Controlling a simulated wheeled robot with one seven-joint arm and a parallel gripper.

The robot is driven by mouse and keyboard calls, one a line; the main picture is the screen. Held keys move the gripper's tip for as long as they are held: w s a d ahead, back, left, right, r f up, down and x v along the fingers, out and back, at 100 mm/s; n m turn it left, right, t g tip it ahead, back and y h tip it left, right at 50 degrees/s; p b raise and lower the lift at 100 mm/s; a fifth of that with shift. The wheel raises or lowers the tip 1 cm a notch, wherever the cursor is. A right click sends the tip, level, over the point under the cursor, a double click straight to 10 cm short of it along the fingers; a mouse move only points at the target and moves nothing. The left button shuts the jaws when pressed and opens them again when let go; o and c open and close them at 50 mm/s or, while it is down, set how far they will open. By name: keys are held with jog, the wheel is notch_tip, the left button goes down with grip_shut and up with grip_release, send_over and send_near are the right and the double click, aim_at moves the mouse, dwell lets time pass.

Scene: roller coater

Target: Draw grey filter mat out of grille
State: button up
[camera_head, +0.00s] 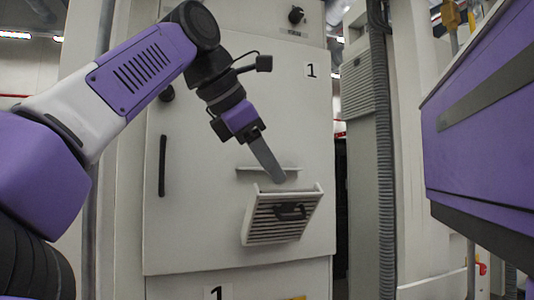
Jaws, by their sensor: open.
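The grille (283,218) is a pale slatted cover low on the cabinet door, with a dark handle in its middle. It tilts outward at the top. My gripper (278,176) reaches down from the upper left, its long grey end just above the grille's top edge. I cannot tell from this view whether it touches the grille. The gap between its jaws does not show clearly. I cannot make out the grey filter mat; the grille's front and my gripper hide the inside.
The cabinet door (200,225) has a dark vertical handle (162,165) at left. A narrow grey ledge (250,169) runs across the door above the grille. A grey corrugated hose (383,170) stands to the right, with a large purple panel (485,130) farther right.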

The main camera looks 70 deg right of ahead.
aim_at(278, 191)
jog(key=shift+s+d+f+t+y, duration=0.15)
jog(key=shift+d+f+t+y, duration=0.25)
jog(key=shift+d+f+t, duration=0.45)
jog(key=shift+s+d+f+t+y, duration=0.1)
jog(key=shift+d+f+t+y, duration=0.35)
jog(key=shift+d+f, duration=0.8)
jog(key=shift+a+f, duration=0.2)
jog(key=shift+c, duration=0.4)
grip_shut()
jog(key=shift+s+a+r, duration=0.1)
jog(key=shift+r, duration=0.05)
jog(key=s+a+r+p, duration=0.6)
jog(key=a+r+p, duration=0.1)
jog(key=r, duration=0.3)
dwell(1.4)
jog(key=shift+r, duration=0.1)
dwell(0.3)
